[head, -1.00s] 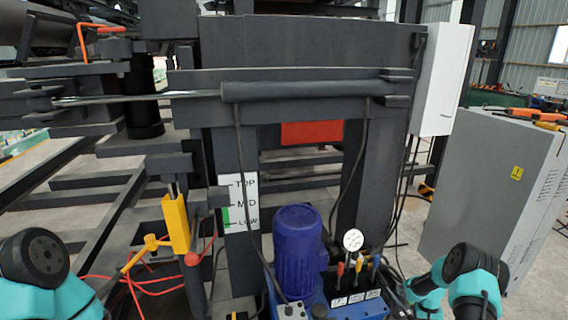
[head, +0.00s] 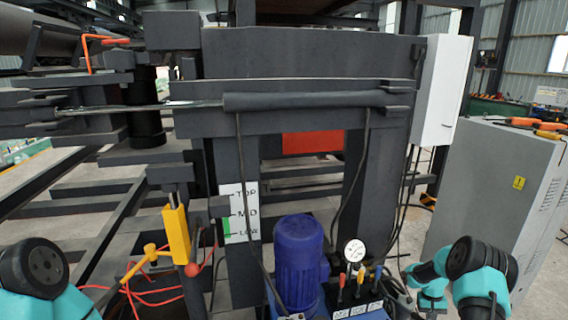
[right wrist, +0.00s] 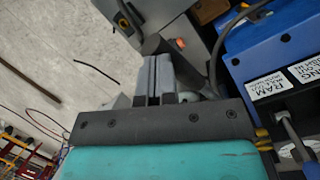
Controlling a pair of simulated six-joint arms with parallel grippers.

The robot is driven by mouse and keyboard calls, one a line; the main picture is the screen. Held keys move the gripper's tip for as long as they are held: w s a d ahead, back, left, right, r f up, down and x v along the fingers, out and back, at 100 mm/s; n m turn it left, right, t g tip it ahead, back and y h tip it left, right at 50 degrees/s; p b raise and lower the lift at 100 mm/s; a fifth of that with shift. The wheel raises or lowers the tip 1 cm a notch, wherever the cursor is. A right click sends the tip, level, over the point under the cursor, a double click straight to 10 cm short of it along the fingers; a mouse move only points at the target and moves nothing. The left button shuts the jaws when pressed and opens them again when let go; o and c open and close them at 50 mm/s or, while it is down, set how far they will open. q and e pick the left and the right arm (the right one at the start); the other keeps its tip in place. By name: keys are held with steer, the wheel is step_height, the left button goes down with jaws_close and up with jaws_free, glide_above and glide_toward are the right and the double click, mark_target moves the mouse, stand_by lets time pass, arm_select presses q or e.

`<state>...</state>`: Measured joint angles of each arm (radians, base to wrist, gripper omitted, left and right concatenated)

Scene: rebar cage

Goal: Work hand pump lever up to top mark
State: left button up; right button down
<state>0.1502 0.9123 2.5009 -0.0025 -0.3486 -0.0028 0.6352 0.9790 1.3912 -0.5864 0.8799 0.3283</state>
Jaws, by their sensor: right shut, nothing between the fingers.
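A yellow pump body (head: 176,234) stands upright at left centre in the head view. A yellow bar (head: 138,266) slants from a yellow knob beside it down to the lower left. A red ball (head: 192,270) sits just right of its foot; I cannot tell which part is the lever's grip. A white plate (head: 238,194) marked TOP, MID and LOW is to the right, with a green strip by LOW. My right gripper (right wrist: 153,78) is shut and empty in the right wrist view, away from the yellow pump. My left arm shows at lower left, but its gripper is out of frame.
A blue motor (head: 299,252) and a pressure gauge (head: 355,250) stand at front centre. A grey cabinet (head: 481,198) is at right. Red hoses (head: 150,296) lie around the pump's base. Dark frame beams fill the back. Grey floor (right wrist: 50,60) is open in the right wrist view.

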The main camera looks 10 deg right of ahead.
steer(key=v, duration=0.8)
steer(key=shift+w+r, duration=0.25)
steer(key=shift+w, duration=0.2)
stand_by(0.9)
steer(key=shift+s+f, duration=0.4)
steer(key=shift+f, duration=0.2)
steer(key=shift+f, duration=0.1)
steer(key=shift+s+f, duration=0.4)
steer(key=shift+f, duration=0.15)
steer(key=shift+s+f, duration=0.4)
steer(key=shift+f, duration=0.1)
stand_by(0.4)
